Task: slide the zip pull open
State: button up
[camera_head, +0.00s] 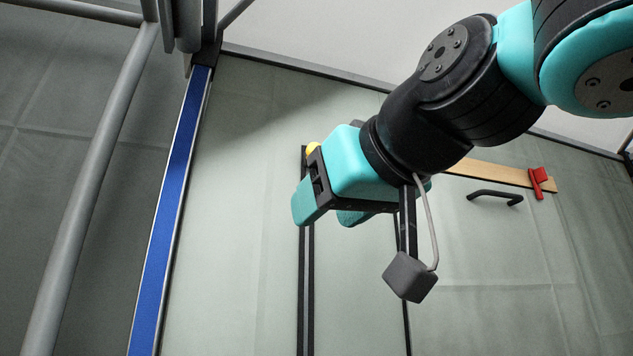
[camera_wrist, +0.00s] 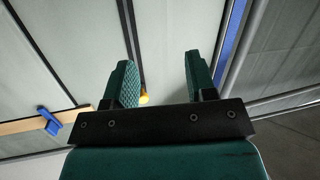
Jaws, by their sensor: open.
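A small yellow piece (camera_head: 313,147), which looks like the zip pull, sits at the top of a dark vertical zip track (camera_head: 306,290) on a pale green fabric wall. My gripper (camera_head: 328,212) is in front of the track, just below and right of the yellow piece, and partly covers both. In the wrist view the yellow piece (camera_wrist: 144,98) shows between the open fingers (camera_wrist: 160,66), close to the left finger. The track (camera_wrist: 131,40) runs up between the fingers there. The jaws hold nothing. I cannot tell whether a finger touches the pull.
A blue strip (camera_head: 172,210) and a grey pole (camera_head: 90,190) stand to the left. To the right are a wooden bar (camera_head: 500,175) with a red clip (camera_head: 538,182) and a dark handle (camera_head: 495,195). The wrist view shows a blue clip (camera_wrist: 50,121) on a bar.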

jog(key=s+d+r+m+t+p, duration=0.1)
jog(key=s+d+r+m, duration=0.15)
jog(key=r, duration=0.45)
jog(key=s+d+r+m+t+p, duration=0.1)
jog(key=s+d+r+m+t, duration=0.15)
jog(key=r, duration=0.45)
jog(key=shift+n+g, duration=0.4)
jog(key=shift+g, duration=0.05)
jog(key=p+x, duration=0.1)
jog(key=x, duration=0.4)
jog(key=d+p+x, duration=0.1)
jog(key=p+x, duration=0.1)
jog(key=x, duration=0.4)
jog(key=p+x, duration=0.2)
jog(key=x, duration=0.4)
jog(key=shift+w+d+f, duration=0.2)
jog(key=shift+w+f, duration=0.1)
jog(key=shift+w+a+f, duration=0.15)
jog(key=shift+w, duration=0.2)
grip_shut()
jog(key=shift+f, duration=0.1)
